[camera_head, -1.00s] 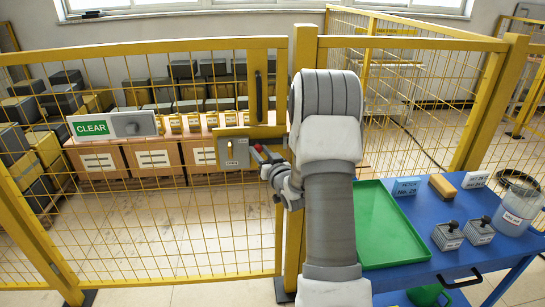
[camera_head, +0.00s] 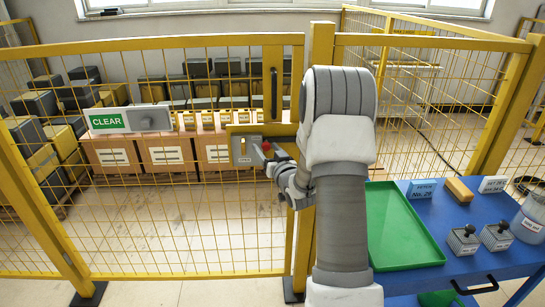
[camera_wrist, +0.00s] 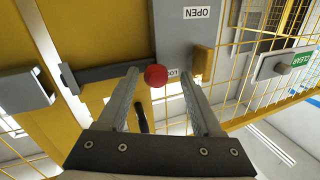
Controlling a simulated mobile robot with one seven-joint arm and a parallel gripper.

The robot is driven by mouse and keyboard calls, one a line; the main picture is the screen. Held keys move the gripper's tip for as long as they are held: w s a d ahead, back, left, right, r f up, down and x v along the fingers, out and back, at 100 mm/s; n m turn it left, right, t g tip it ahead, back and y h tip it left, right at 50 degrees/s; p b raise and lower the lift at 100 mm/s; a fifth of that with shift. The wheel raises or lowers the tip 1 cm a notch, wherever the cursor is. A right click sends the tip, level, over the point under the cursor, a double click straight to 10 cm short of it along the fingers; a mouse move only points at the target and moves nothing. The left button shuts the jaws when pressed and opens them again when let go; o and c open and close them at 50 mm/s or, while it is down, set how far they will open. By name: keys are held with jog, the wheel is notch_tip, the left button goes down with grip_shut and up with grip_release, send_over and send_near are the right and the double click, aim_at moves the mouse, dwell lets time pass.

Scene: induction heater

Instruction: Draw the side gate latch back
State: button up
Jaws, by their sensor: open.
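The side gate latch (camera_head: 245,150) is a grey plate on the yellow gate frame in the head view. In the wrist view the latch plate (camera_wrist: 180,30) appears upside down, with an OPEN label and a partly covered LOCK label. Its red knob (camera_wrist: 156,75) sits beside the LOCK label, and a dark bolt bar (camera_wrist: 98,72) runs left across the yellow posts toward a grey keeper (camera_wrist: 22,90). My gripper (camera_wrist: 158,65) is open, its fingers on either side of the knob. Contact cannot be told. In the head view my gripper (camera_head: 264,158) is at the latch, partly hidden by my arm.
A blue cart (camera_head: 462,215) with a green tray (camera_head: 405,230), weights and a beaker stands to the right. A grey box with a CLEAR sign (camera_head: 108,121) is on the fence left of the latch. A dark vertical handle (camera_head: 274,95) is above the latch.

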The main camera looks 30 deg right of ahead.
jog(key=s+a, duration=0.2)
jog(key=s, duration=1.5)
jog(key=shift+a, duration=0.1)
